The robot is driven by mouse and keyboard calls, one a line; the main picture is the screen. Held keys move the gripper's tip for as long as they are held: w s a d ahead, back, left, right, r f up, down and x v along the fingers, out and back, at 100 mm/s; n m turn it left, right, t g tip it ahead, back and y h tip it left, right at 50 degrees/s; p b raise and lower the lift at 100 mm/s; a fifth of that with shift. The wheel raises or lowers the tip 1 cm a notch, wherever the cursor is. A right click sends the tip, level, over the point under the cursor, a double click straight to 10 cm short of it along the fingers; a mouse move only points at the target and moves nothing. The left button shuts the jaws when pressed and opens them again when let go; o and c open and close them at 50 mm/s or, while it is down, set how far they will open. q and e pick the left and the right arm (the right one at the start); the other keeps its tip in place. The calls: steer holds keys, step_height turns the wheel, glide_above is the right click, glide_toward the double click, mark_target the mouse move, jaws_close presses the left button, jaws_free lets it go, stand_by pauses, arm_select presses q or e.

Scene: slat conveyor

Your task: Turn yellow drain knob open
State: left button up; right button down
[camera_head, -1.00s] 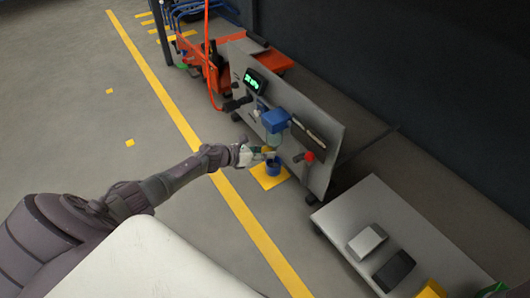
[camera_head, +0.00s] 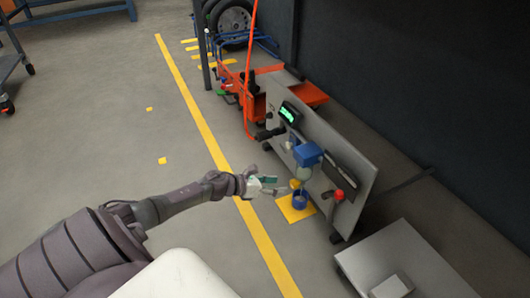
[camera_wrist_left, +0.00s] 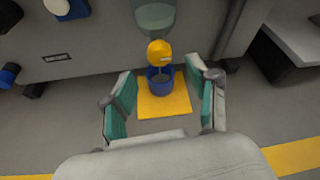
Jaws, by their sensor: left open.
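The yellow drain knob (camera_wrist_left: 159,52) sits below a clear greenish bowl (camera_wrist_left: 155,18) and above a blue cup (camera_wrist_left: 160,80). In the head view the knob (camera_head: 295,184) is small, under the blue filter unit (camera_head: 307,154) on the grey panel. My left gripper (camera_head: 280,186) is open and empty, just left of the knob. In the left wrist view its teal-padded fingers (camera_wrist_left: 160,85) are spread to either side, with the knob ahead between and beyond them, apart from both. Whether the knob is turned cannot be told. My right gripper is not in view.
The blue cup stands on a yellow floor square (camera_head: 288,213). A red-handled valve (camera_head: 339,195) is on the panel (camera_head: 366,180) to the right. A grey cart (camera_head: 420,262) stands at lower right.

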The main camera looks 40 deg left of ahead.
arm_select(q)
steer(key=shift+v, duration=2.45)
steer(key=shift+d, duration=0.1)
